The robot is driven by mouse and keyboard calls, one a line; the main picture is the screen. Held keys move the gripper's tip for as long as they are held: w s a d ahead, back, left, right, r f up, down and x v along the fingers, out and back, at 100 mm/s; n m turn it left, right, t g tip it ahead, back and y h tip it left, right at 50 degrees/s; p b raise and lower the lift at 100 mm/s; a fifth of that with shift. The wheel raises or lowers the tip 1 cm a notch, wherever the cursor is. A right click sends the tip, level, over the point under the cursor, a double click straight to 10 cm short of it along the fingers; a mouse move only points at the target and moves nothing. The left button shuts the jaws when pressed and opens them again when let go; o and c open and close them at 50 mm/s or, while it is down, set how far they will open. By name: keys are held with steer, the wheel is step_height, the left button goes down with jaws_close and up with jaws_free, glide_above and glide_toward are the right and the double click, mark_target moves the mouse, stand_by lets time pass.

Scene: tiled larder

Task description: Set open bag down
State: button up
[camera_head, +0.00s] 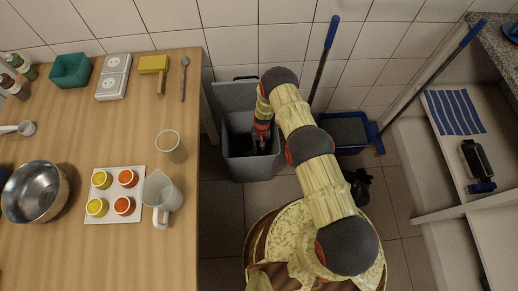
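My gripper (262,143) points down into the mouth of an open grey bin (250,170) on the floor, right of the wooden table. The fingers are small and dark against the bin's inside, so I cannot tell whether they are open or shut, or hold anything. No bag is clearly visible in the bin or at the fingers. A crumpled black thing (362,184) lies on the floor right of my arm; I cannot tell whether it is a bag.
The wooden table (100,255) holds a steel bowl (35,190), a white tray (115,215) with small cups, a jug (161,196) and a glass (170,145). A blue-edged dark container (347,132) and long handles stand by the wall. Shelving (450,180) is at right.

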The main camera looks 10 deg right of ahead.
steer(key=shift+r, duration=0.1)
step_height(320, 180, up, 8)
steer(key=w+p, duration=0.1)
steer(key=p, duration=0.2)
steer(key=shift+d+r, duration=0.15)
steer(key=shift+d, duration=0.2)
stand_by(0.4)
